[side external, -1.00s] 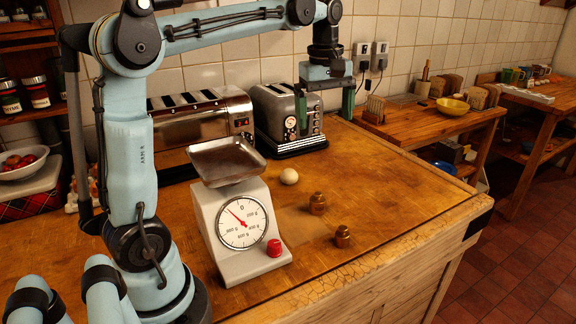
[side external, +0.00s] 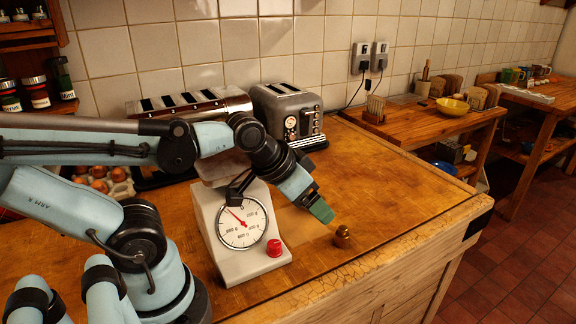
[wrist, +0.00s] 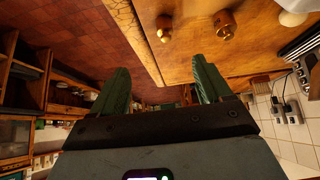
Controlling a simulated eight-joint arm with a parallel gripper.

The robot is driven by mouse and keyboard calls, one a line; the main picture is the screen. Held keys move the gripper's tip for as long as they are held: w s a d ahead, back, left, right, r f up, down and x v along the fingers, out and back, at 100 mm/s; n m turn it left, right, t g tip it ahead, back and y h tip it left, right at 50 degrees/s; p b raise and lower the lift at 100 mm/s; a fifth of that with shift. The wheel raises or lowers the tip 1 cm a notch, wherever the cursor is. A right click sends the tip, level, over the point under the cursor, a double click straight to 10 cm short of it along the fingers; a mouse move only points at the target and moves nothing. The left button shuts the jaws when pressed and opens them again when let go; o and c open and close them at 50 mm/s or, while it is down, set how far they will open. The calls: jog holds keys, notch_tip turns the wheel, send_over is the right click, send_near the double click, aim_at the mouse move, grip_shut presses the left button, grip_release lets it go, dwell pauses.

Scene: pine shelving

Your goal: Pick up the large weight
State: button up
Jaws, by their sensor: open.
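Two brass weights stand on the wooden worktop. In the side view one weight (side external: 342,236) stands near the worktop's front edge; the other is hidden behind my gripper. The wrist view shows both: the one near the edge (wrist: 164,28) and another (wrist: 224,25) that looks somewhat larger, though I cannot be sure of their sizes. My gripper (side external: 321,210) points down and to the right over the worktop, beside the scale. Its green fingers (wrist: 160,78) are apart with nothing between them, and neither weight lies between them.
A white kitchen scale (side external: 229,262) with a red knob stands close left of my gripper. Toasters (side external: 289,120) stand at the back. The worktop's right part is clear.

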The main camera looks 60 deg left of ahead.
jog(key=shift+w+r, duration=0.1)
dwell(0.3)
jog(key=w+a+m+g+h, duration=0.1)
jog(key=w+a+m+g, duration=0.65)
jog(key=a, duration=0.75)
jog(key=shift+m+t, duration=0.25)
jog(key=shift+t, duration=0.6)
jog(key=w+f, duration=0.1)
jog(key=f, duration=0.3)
jog(key=w+d+f, duration=0.1)
jog(key=f, duration=0.2)
jog(key=w+f, duration=0.2)
jog(key=f, duration=0.2)
jog(key=shift+w+d+f, duration=0.1)
jog(key=shift+d+f, duration=0.05)
jog(key=shift+f, duration=0.2)
jog(key=shift+c, duration=0.2)
grip_shut()
